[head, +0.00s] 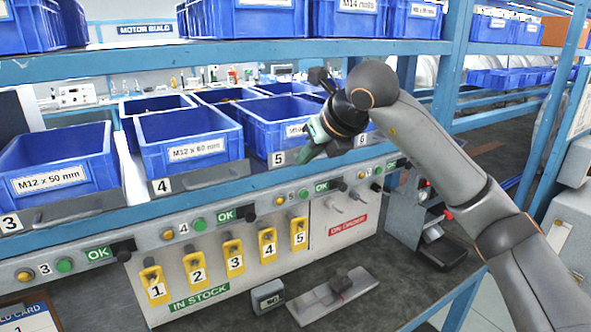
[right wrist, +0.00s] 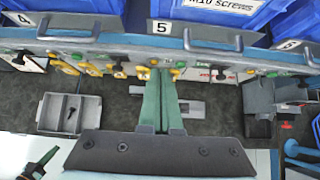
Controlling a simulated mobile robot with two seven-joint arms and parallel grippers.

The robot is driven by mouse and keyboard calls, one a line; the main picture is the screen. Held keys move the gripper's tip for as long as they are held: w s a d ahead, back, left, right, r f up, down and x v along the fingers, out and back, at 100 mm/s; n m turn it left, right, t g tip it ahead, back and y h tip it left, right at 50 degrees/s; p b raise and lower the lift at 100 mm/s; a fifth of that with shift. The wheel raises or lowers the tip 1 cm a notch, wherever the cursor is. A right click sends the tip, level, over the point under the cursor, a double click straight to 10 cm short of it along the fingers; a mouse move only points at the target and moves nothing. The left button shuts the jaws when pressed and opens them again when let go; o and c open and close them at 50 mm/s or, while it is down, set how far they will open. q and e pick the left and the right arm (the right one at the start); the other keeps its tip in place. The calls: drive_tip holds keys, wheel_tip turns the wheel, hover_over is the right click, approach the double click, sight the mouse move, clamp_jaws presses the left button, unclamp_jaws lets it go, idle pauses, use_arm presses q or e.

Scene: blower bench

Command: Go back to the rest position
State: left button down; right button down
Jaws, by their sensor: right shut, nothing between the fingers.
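My right gripper (head: 305,154) is in front of the shelf edge by the sign numbered 5, its green fingers pointing down and left. In the right wrist view its two fingers (right wrist: 160,75) lie together with nothing between them. My right arm reaches in from the lower right of the head view. My left gripper does not show in the head view. A dark part with a green tip (right wrist: 42,162) at the lower left of the right wrist view looks like my left gripper; its jaws cannot be made out.
Blue bins labelled M12 x 50 mm (head: 62,183) and M12 x 60 mm (head: 190,151) stand on the shelf just behind. Yellow numbered tags (head: 234,258) hang on the white panel below. A grey tray (right wrist: 62,113) and a grey plate with a dark knob (head: 330,298) are on the bench.

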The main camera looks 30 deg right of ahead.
drive_tip(key=shift+v, duration=1.6)
